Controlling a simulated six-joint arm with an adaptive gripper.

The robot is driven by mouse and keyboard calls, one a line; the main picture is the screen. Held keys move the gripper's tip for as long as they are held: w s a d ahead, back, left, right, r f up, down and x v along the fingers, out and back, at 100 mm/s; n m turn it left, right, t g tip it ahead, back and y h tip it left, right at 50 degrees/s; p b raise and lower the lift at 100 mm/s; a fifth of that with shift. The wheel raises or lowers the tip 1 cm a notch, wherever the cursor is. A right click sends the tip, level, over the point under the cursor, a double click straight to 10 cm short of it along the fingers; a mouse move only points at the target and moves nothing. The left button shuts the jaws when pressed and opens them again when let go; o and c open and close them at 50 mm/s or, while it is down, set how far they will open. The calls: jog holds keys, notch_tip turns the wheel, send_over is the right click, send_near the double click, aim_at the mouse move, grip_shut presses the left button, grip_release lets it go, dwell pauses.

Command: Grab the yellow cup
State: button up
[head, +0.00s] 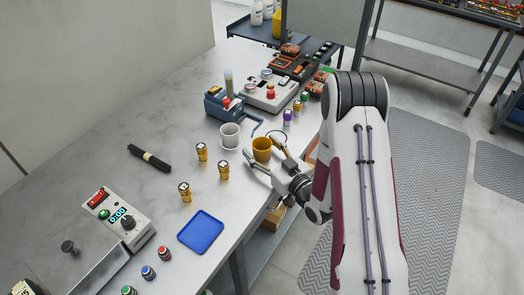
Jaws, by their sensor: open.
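The yellow cup (262,150) stands upright on the grey workbench, near its right edge, just right of a white cup. My gripper (264,160) is open at the cup's near right side, with one finger reaching left in front of the cup and the other near its right side. The cup appears to be at or between the fingertips, but I cannot tell whether they touch it. My arm comes in from the right and hides part of the bench edge.
A white cup on a saucer (230,137) stands close to the left. Small yellow-and-black canisters (223,170) and a blue tray (201,232) are nearer. A blue device (222,104) and a white button box (270,92) stand behind.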

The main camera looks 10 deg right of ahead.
dwell(0.3)
jog(key=c, duration=1.1)
jog(key=shift+o, duration=0.2)
jog(key=shift+r, duration=0.1)
notch_tip(320, 180, up, 10)
dwell(0.3)
